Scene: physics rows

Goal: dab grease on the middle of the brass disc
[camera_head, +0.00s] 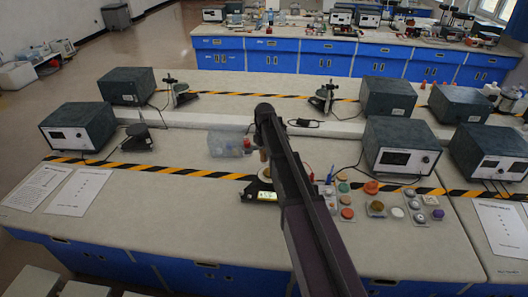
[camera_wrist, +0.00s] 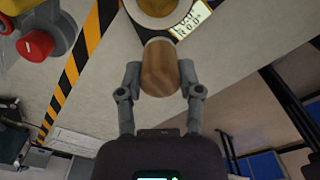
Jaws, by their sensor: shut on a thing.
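My gripper (camera_wrist: 160,78) is shut on a brown wooden cylinder (camera_wrist: 160,72), with one finger on each side of it. In the head view this round piece (camera_head: 265,174) sits on a small device with a lit display (camera_head: 265,196), partly behind my arm. A brownish-gold disc (camera_head: 377,206) lies right of my arm; I cannot tell which is the brass disc. No grease is clearly visible.
Small coloured round pieces (camera_head: 347,213) and a tray of grey and purple pieces (camera_head: 417,205) stand right of my arm. A clear plastic box (camera_head: 229,144) is at the left.

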